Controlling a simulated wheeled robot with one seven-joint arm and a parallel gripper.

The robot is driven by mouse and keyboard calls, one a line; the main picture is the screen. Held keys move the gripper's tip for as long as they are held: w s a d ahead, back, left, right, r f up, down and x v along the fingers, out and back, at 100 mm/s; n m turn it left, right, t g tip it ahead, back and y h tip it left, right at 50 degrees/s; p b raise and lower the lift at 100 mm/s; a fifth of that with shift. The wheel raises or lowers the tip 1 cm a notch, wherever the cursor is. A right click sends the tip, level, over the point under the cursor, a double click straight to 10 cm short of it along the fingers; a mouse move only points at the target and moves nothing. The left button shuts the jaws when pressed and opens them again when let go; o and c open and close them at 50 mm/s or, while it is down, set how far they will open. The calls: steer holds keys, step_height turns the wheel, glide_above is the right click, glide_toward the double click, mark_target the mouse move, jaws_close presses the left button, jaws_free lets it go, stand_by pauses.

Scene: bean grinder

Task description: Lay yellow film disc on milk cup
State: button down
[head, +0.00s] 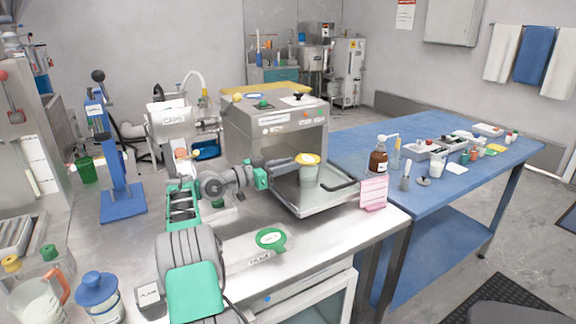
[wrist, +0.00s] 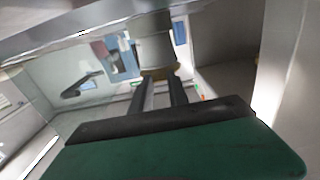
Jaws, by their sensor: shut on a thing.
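The yellow film disc (head: 307,159) is level at the top of the pale grey milk cup (head: 307,180), which stands upright on the tray in front of the boxy machine. My gripper (head: 291,162) reaches in from the left and is shut on the disc's near edge. In the wrist view my two dark fingers (wrist: 160,88) meet the yellow disc (wrist: 160,73), with the grey cup (wrist: 155,42) right beside it. The disc covers the cup's mouth in the head view. I cannot tell whether it rests on the rim or is held just clear.
The boxy machine (head: 274,128) stands open behind the cup. A black handle (head: 341,186) and a pink card (head: 374,193) are to the right. A green ring-shaped piece (head: 270,238) lies at the counter's front. A blue table (head: 440,190) with bottles stands at right.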

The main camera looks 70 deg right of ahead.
steer(key=shift+f, duration=0.2)
stand_by(0.3)
steer(key=shift+f+b, duration=0.3)
stand_by(0.4)
steer(key=c, duration=0.6)
jaws_free()
steer(key=shift+c, duration=0.2)
